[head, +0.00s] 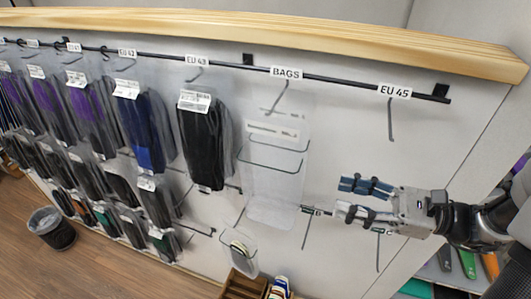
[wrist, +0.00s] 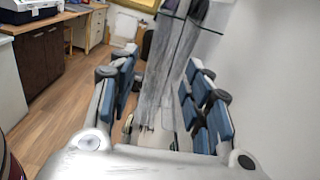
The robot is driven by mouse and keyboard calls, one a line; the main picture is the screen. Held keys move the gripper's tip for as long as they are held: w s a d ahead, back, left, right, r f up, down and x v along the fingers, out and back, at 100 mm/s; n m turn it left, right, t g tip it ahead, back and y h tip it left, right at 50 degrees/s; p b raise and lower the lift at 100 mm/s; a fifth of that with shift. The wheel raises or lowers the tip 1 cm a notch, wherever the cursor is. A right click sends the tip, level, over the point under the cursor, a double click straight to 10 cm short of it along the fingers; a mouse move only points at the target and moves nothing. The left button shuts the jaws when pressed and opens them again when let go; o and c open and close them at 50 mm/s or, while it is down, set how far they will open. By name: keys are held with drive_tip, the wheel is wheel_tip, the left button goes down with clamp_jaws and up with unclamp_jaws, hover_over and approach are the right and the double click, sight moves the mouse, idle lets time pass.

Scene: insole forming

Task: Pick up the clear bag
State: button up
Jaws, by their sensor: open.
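The clear bag (head: 276,178) hangs from a hook under the BAGS label (head: 286,72) on the wall rail in the head view. It is transparent, with a pale header strip near its top. My gripper (head: 352,199) is to the right of the bag's lower part, with its fingers pointing left toward it. The fingers are apart, with nothing clearly held. In the wrist view my gripper (wrist: 165,105) shows its blue finger pads spread wide. Transparent hanging plastic (wrist: 172,75) shows beyond and between the pads; I cannot tell how far away it is.
Packed insoles hang left of the bag, including a black pack (head: 203,145) under EU 43. An empty hook (head: 391,122) hangs under EU 45. Lower hooks (head: 307,228) stick out near my gripper. A small clear pack (head: 240,250) hangs below. A waste bin (head: 52,229) stands on the floor.

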sight(298, 183)
drive_tip(key=x, duration=1.2)
drive_tip(key=shift+w+r, duration=0.1)
drive_tip(key=shift+r, duration=0.15)
drive_tip(key=x, duration=0.5)
drive_tip(key=shift+w+r, duration=0.25)
drive_tip(key=shift+r, duration=0.05)
drive_tip(key=c, duration=0.8)
drive_tip(key=shift+r, duration=0.1)
